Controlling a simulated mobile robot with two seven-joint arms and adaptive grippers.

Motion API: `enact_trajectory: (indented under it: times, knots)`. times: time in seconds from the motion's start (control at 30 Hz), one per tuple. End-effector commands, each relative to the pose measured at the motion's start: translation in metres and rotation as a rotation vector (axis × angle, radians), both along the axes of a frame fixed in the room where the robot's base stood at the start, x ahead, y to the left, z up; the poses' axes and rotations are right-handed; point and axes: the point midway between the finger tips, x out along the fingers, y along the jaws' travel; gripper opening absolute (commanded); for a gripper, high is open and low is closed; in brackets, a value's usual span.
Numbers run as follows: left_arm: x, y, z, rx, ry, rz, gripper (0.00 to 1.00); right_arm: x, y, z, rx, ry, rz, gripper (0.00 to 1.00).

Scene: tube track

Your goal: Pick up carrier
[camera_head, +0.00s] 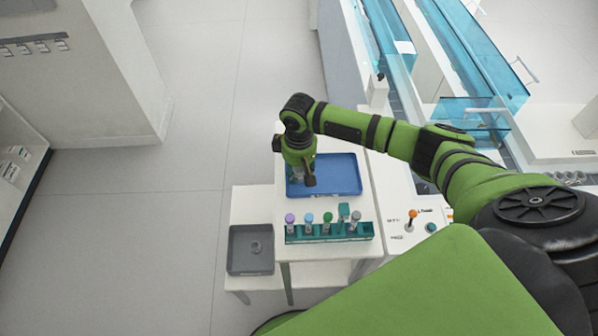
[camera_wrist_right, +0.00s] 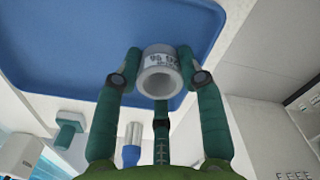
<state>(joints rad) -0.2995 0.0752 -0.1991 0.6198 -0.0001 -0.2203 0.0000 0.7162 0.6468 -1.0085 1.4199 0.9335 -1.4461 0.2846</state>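A white, ring-shaped carrier (camera_wrist_right: 158,80) with dark printing on its side and an open hollow shows in the right wrist view. My right gripper (camera_wrist_right: 160,60) has one green finger against each side of it and looks shut on it. In the head view my right gripper (camera_head: 299,178) points down over the left part of the blue tray (camera_head: 340,178) and mostly hides the carrier. I cannot tell whether the carrier touches the tray. My left gripper is not in view.
A green rack (camera_head: 330,238) with several capped tubes stands in front of the blue tray. A grey tray (camera_head: 250,265) with a small round grey piece (camera_head: 255,247) sits lower left. A control panel (camera_head: 415,222) with an orange-topped stick is right. Blue-walled tracks (camera_head: 480,60) run behind.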

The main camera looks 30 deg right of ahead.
Motion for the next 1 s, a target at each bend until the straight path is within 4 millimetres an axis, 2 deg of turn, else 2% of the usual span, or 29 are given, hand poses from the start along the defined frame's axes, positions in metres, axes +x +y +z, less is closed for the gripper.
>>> enact_trajectory:
  times: [0.47,0.57,0.73,1.0]
  knots:
    - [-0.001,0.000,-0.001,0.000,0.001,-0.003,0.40,0.000,0.000,0.004,0.000,-0.001,0.000,0.20]
    - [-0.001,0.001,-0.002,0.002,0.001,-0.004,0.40,0.001,0.000,0.012,0.000,-0.002,0.000,0.20]
    - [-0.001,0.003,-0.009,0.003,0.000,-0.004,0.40,0.002,0.000,0.042,0.002,-0.007,0.001,0.20]
    - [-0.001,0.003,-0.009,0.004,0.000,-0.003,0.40,-0.051,0.021,0.073,0.002,-0.002,0.005,0.20]
